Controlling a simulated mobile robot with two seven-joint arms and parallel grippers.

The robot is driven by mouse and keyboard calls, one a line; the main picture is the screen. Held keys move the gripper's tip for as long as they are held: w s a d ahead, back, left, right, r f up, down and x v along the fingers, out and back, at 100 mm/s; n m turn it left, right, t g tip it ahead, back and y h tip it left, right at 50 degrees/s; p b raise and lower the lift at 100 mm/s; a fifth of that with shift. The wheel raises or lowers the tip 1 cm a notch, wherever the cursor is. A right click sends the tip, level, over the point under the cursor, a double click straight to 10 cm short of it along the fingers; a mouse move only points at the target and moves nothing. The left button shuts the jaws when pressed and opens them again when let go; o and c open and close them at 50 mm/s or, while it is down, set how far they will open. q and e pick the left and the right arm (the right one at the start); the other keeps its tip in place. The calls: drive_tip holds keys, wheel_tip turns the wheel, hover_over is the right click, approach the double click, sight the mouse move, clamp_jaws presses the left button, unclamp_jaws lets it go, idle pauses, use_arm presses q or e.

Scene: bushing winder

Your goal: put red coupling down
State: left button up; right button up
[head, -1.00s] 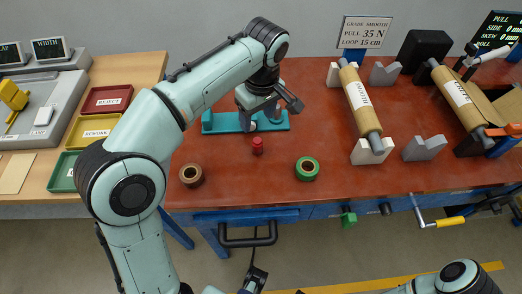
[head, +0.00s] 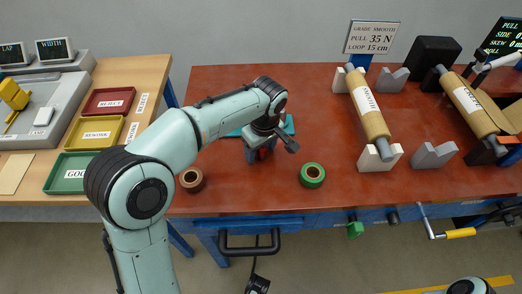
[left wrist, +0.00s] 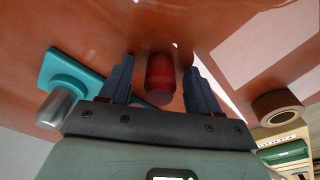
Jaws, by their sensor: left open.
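The red coupling (left wrist: 160,75) stands between the two fingers of my left gripper (left wrist: 160,82) in the left wrist view, with a small gap on each side. The fingers are open. In the head view my left gripper (head: 264,151) is low over the table behind the rolls of tape, and it hides most of the red coupling. The teal fixture (head: 289,124) is behind the gripper, partly covered by my arm. In the left wrist view the fixture (left wrist: 62,68) lies to the left, with a grey metal cylinder (left wrist: 57,106) at it. My right gripper is not seen.
A brown tape roll (head: 191,179) lies left of the gripper and a green tape roll (head: 312,174) lies to the right. Labelled trays (head: 95,133) sit on the left bench.

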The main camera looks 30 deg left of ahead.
use_arm(q)
clamp_jaws()
